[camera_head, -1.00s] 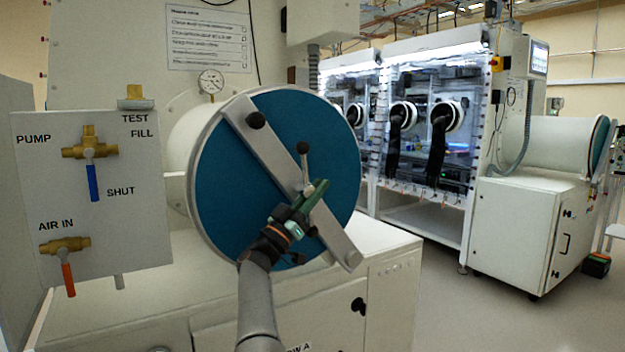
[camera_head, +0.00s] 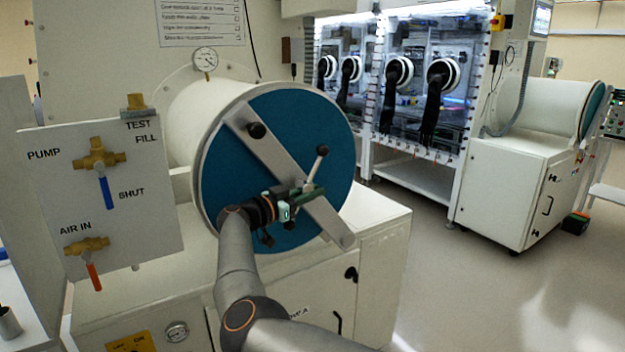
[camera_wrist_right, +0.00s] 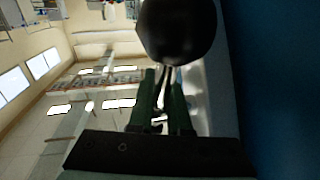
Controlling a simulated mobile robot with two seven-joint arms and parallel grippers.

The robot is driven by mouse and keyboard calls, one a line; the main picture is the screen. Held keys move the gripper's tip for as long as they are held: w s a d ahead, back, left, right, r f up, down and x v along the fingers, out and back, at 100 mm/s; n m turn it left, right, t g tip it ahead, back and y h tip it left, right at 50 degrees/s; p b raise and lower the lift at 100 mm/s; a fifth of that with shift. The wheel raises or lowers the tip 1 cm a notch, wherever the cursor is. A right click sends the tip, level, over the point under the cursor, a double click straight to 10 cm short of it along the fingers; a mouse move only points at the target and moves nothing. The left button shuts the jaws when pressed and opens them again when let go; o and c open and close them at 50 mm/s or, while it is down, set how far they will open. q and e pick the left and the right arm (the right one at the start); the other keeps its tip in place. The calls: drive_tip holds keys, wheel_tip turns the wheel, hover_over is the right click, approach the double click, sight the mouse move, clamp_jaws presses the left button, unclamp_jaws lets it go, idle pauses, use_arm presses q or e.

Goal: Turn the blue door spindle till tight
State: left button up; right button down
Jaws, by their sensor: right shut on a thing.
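The round blue door (camera_head: 225,170) closes the end of a white cylindrical chamber. A grey clamp bar (camera_head: 272,152) crosses it diagonally, and the spindle (camera_head: 315,170) sits near the bar's middle. One spindle arm points up and right to a dark ball knob; another dark knob shows at lower left. My right gripper (camera_head: 300,193) is in front of the hub, shut on a spindle arm and partly hiding the hub. In the right wrist view, the green fingers (camera_wrist_right: 160,103) close around a thin metal rod below a black ball knob (camera_wrist_right: 177,30). My left gripper is out of view.
A valve panel (camera_head: 140,220) with brass valves, a blue lever and a red lever stands left of the door. A pressure gauge (camera_head: 205,59) is above the chamber. Lit gloveboxes (camera_head: 420,90) stand behind.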

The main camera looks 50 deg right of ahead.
drive_tip(key=shift+f, duration=0.1)
idle(0.4)
drive_tip(key=c, duration=1.2)
unclamp_jaws()
drive_tip(key=shift+o, duration=0.2)
drive_tip(key=a+b, duration=0.1)
drive_tip(key=a, duration=1.1)
drive_tip(key=shift+w+a, duration=0.25)
drive_tip(key=shift+w, duration=0.15)
